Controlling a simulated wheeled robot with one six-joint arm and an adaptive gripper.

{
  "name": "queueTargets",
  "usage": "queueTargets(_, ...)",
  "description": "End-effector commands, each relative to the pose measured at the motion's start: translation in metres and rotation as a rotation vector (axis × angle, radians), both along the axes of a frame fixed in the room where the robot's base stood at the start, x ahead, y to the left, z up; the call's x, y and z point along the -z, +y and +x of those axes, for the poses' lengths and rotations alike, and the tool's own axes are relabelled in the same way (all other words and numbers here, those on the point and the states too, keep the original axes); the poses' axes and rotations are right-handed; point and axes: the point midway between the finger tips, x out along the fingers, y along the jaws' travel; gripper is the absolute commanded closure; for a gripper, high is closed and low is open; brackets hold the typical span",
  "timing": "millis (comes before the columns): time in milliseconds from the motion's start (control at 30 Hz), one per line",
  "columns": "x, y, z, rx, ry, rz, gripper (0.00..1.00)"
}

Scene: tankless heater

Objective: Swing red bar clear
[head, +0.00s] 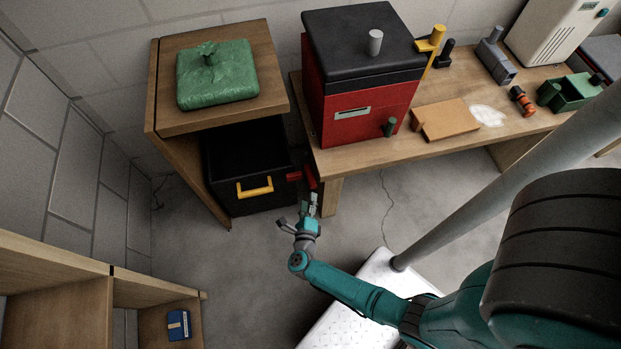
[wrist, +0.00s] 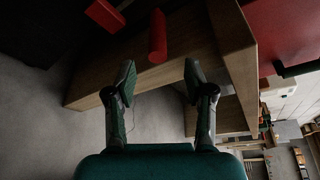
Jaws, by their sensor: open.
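The red bar shows as a short upright red piece (head: 310,178) in the head view, between the black box with the yellow handle (head: 255,188) and the bench's left end. In the wrist view a red cylinder (wrist: 157,37) stands out against the wood, just beyond the fingertips and between their lines. A second red piece (wrist: 104,15) sits to its left, against the dark box. My gripper (head: 309,207) is open and empty, just below the red bar in the head view. Its two fingers stand apart in the wrist view (wrist: 160,76). I cannot tell how the red pieces join.
The wooden bench (head: 465,130) carries a red cabinet with a black lid (head: 365,80) and several small items. A wooden cabinet (head: 165,125) with a green lump on top surrounds the black box. Grey floor (head: 230,270) is free left of my arm.

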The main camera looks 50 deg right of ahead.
Motion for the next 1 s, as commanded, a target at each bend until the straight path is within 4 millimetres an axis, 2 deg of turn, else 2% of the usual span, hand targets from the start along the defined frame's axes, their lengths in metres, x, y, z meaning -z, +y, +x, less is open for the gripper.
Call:
queueTargets(267, 0.007, -0.011, 0.011, 0.031, -0.011, 0.023, 0.46)
queueTargets(800, 0.023, -0.072, 0.057, 0.03, -0.01, 0.022, 0.46)
queueTargets(1000, 0.027, -0.084, 0.065, 0.027, -0.009, 0.021, 0.46)
